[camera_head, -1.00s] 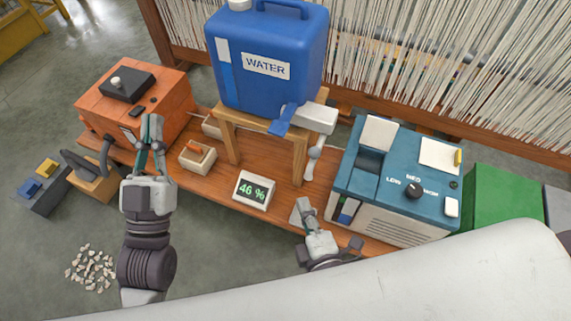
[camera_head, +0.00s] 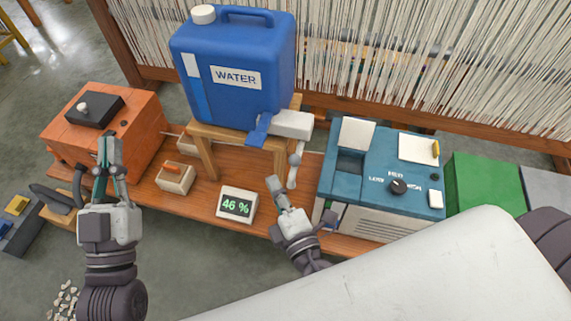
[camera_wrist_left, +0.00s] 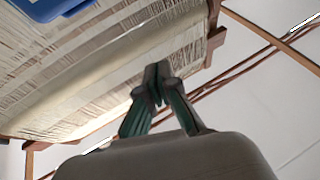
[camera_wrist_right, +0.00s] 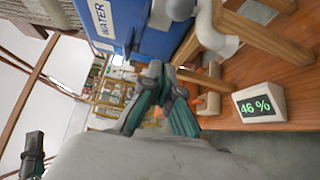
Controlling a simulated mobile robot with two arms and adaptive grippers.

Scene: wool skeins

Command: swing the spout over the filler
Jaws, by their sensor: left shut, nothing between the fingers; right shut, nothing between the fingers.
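The blue water jug (camera_head: 237,100) stands on a wooden stand. A pale tap body (camera_head: 291,124) with a blue lever (camera_head: 259,128) sticks out at its lower right, and the spout (camera_head: 295,165) hangs down from it. The spout is left of the teal machine (camera_head: 385,190), not over it. The machine's dark recess (camera_head: 350,163), seemingly the filler, has its white flap (camera_head: 357,133) raised. My right gripper (camera_head: 274,184) is shut and empty, just left of the spout's lower end; its fingers show in the right wrist view (camera_wrist_right: 158,80). My left gripper (camera_head: 109,147) is shut and empty before the orange box.
The orange box (camera_head: 140,127) is at left. A small wooden tray (camera_head: 174,180) and a display reading 46 % (camera_head: 237,206) sit on the wooden shelf (camera_head: 205,188). A green block (camera_head: 485,185) is right of the machine. The loom threads (camera_head: 400,60) rise behind.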

